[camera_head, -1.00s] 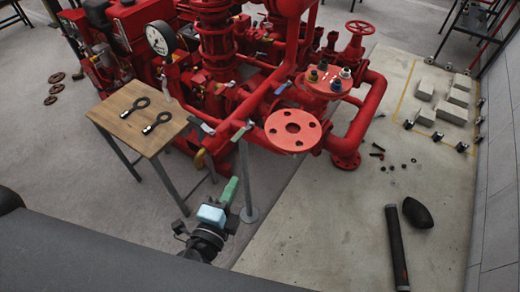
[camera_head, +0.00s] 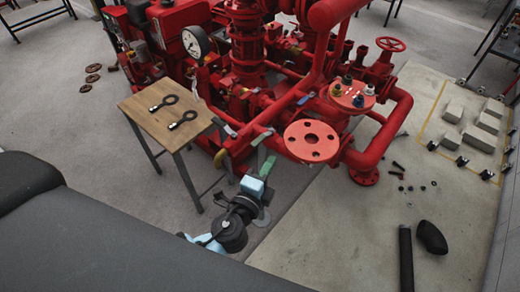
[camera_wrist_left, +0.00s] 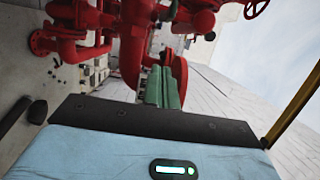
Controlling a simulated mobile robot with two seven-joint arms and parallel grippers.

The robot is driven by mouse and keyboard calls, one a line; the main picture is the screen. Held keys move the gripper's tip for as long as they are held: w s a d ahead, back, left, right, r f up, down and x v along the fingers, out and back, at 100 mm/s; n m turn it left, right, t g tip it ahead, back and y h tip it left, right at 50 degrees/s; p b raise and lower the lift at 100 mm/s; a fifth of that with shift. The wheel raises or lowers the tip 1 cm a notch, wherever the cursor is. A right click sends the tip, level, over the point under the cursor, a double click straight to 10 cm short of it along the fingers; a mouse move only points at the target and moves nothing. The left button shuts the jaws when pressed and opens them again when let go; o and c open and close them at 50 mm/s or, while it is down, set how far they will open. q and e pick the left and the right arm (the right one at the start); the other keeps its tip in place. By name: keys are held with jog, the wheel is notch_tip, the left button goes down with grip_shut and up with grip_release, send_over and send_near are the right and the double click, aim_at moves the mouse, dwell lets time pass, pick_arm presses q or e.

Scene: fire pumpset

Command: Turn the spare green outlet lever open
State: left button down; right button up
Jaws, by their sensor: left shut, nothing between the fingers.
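My left gripper (camera_head: 269,163) has green fingers and a light blue body. In the head view it is in front of the red pump pipework, just below a small lever that looks greenish (camera_head: 262,138) on the red pipe. It seems close to that lever, but I cannot tell whether they touch. In the left wrist view the fingers (camera_wrist_left: 166,84) are together with nothing between them, and no lever can be made out at their tips. A bluish lever (camera_head: 305,99) and a pale lever (camera_head: 230,130) are on nearby pipes. My right gripper is not in view.
A wooden table (camera_head: 150,120) with two black ring-ended tools stands left of the gripper. A red flange (camera_head: 312,141) is close on the right. Several pale blocks (camera_head: 479,138) and a black cylinder (camera_head: 406,258) lie on the floor at right.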

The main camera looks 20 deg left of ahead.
aim_at(263, 137)
pick_arm(q)
jog(key=w+a, duration=0.3)
jog(key=w, duration=0.1)
jog(key=shift+a+p, duration=0.25)
jog(key=shift+p, duration=0.15)
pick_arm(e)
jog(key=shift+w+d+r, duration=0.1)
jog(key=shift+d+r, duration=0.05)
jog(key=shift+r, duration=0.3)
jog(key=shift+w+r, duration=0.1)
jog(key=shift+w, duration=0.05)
pick_arm(q)
jog(key=shift+s+a+f+m+h, duration=0.1)
jog(key=shift+a+m+h, duration=0.2)
jog(key=shift+h, duration=0.2)
